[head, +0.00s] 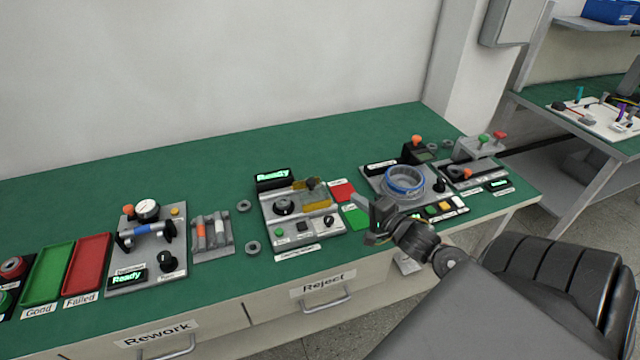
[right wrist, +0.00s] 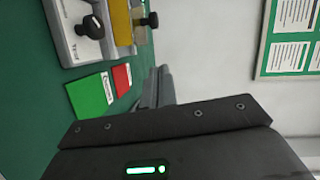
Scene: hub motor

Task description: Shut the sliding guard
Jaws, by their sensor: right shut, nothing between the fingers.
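The sliding guard (head: 316,207) shows as amber parts on a grey station with a lit "Ready" display (head: 273,175). In the right wrist view, the guard (right wrist: 122,22) is an amber panel with a black knob (right wrist: 150,20) beside it. I cannot tell exactly how far along its travel the guard is. My right gripper (head: 358,202) is shut and empty, to the right of the station and apart from the guard. Its fingers (right wrist: 160,85) also show in the right wrist view. My left gripper is out of view.
A red card (head: 343,191) and a green card (head: 356,218) lie between the station and the ring station (head: 404,181). Two loose rings lie left of the guard station. A gauge station (head: 146,250) and trays stand further left. The bench's back strip is clear.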

